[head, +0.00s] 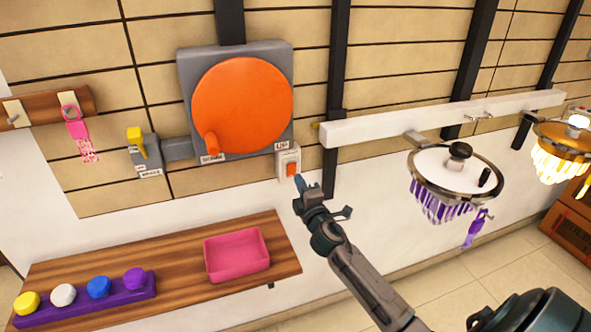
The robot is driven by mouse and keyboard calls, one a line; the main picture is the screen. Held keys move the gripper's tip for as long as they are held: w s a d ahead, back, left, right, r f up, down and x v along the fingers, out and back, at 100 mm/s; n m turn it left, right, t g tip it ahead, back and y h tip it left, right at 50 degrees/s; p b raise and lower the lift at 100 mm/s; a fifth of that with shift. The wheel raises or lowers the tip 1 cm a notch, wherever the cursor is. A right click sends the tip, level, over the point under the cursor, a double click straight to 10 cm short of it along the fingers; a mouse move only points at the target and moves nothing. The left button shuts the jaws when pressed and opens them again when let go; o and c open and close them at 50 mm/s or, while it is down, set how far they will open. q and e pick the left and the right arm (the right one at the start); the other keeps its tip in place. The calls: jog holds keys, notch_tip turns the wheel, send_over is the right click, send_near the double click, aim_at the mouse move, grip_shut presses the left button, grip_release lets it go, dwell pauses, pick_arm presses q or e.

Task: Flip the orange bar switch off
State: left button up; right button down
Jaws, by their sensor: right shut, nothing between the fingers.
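A small switch with an orange bar (292,169) sits in a pale plate (283,157) on the wall, just below the lower right corner of the grey panel. My right gripper (300,184) is shut and empty. Its tips show just below the orange bar in the head view; whether they touch it or the plate, I cannot tell. Which way the bar is tilted is too small to tell. My left gripper is not in view.
A large orange disc (245,105) with a knob is on the grey panel (190,62). A yellow lever switch (135,136) is left of it. Below, a wooden shelf (185,255) holds a pink tray (236,236) and coloured buttons.

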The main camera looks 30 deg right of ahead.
aim_at(292, 167)
jog(key=shift+p+x, duration=0.35)
jog(key=shift+x, duration=1.55)
jog(key=shift+w+r+p, duration=0.15)
jog(key=shift+r+p, duration=0.25)
jog(key=shift+p, duration=0.85)
jog(key=shift+f, duration=0.4)
